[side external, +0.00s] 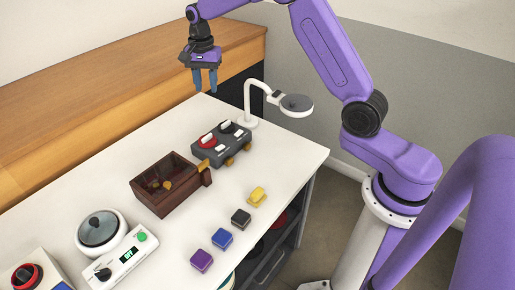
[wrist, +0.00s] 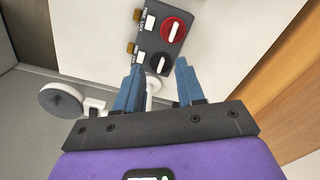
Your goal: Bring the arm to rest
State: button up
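My arm is purple with black joints, and its base stands at the right in the side view. My gripper (side external: 205,80) points down and hangs above the far end of the white table (side external: 285,165). It is beyond the grey control box and left of the lamp. In the wrist view my gripper (wrist: 156,76) shows two blue fingers held apart, with nothing between their tips. It is open and touches nothing that I can see.
A grey box (side external: 229,152) with red and black knobs and a white lamp (side external: 250,108) stand nearest below. A brown open box (side external: 150,193), coloured blocks (side external: 222,240) and a white scale-like device (side external: 124,256) stand on the table. A wooden ledge (side external: 120,90) runs along the left.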

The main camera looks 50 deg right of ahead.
jog(key=s+a+r+n, duration=0.2)
jog(key=s+a+n, duration=0.4)
jog(key=s, duration=0.4)
jog(key=s+a+r+n, duration=0.3)
jog(key=s+a+n, duration=0.25)
jog(key=s, duration=0.45)
jog(key=s+d+f+n, duration=0.1)
jog(key=s+d+n, duration=0.1)
jog(key=s+n, duration=0.4)
jog(key=s+d+f+n, duration=0.1)
jog(key=s+d+n, duration=0.2)
jog(key=s+n, duration=0.4)
jog(key=s, duration=0.9)
jog(key=shift+d+f, duration=0.25)
jog(key=shift+d, duration=0.1)
